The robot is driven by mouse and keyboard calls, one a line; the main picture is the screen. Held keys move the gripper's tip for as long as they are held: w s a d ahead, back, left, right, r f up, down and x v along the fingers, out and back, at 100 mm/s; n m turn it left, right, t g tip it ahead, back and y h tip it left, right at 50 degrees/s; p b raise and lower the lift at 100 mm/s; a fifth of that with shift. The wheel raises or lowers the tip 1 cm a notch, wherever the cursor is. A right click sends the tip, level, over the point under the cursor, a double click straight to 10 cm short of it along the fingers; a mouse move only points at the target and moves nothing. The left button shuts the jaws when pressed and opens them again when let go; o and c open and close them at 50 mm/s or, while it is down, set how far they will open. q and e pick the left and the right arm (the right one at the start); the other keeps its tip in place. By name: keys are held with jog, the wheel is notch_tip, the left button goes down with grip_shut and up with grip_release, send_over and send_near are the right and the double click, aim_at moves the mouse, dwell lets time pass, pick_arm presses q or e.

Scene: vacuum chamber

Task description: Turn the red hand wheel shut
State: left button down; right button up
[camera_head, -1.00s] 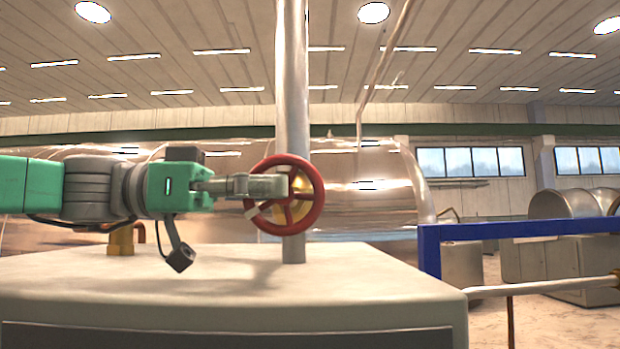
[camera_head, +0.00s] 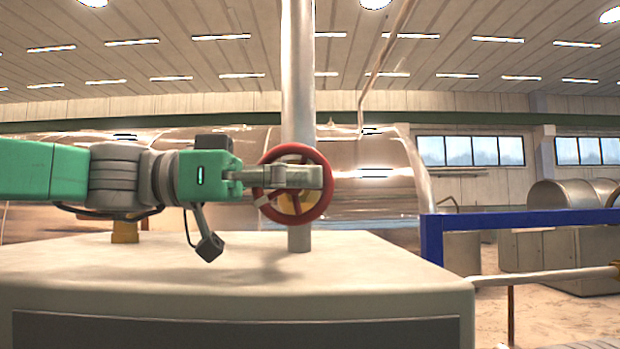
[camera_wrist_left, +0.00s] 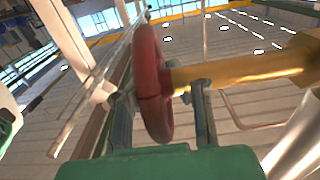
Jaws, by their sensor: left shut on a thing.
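The red hand wheel (camera_head: 296,220) stands upright in front of a vertical grey pipe (camera_head: 298,80), with a yellow hub behind its spokes. My left gripper (camera_head: 310,177) comes in from the left and its grey fingers cross the face of the wheel to the right part of the rim, hiding part of the wheel's middle. In the left wrist view the red rim (camera_wrist_left: 152,80) lies between the two fingers of my left gripper (camera_wrist_left: 165,95), which is shut on it. A yellow stem (camera_wrist_left: 240,72) runs right from the wheel. My right gripper does not show.
A pale box-like block (camera_head: 230,280) fills the foreground below the wheel. A blue rail (camera_head: 520,222) stands at the right, with a pale pipe (camera_head: 545,276) below it. A large shiny metal vessel (camera_head: 380,185) lies behind the wheel.

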pick_arm(q)
jog(key=shift+w+a, duration=0.15)
jog(key=shift+a, duration=0.35)
jog(key=shift+r, duration=0.1)
jog(key=shift+r+p, duration=0.15)
jog(key=shift+p, duration=0.25)
jog(key=y+p, duration=0.2)
jog(key=p, duration=0.1)
jog(key=shift+d+r+y, duration=0.1)
jog(key=shift+r+y, duration=0.1)
jog(key=shift+y, duration=0.2)
jog(key=shift+y+p, duration=0.3)
jog(key=shift+p, duration=0.1)
jog(key=shift+d+f+y, duration=0.1)
jog(key=shift+f+y, duration=0.05)
jog(key=shift+y, duration=0.7)
jog(key=shift+f+y, duration=0.15)
jog(key=shift+y, duration=0.7)
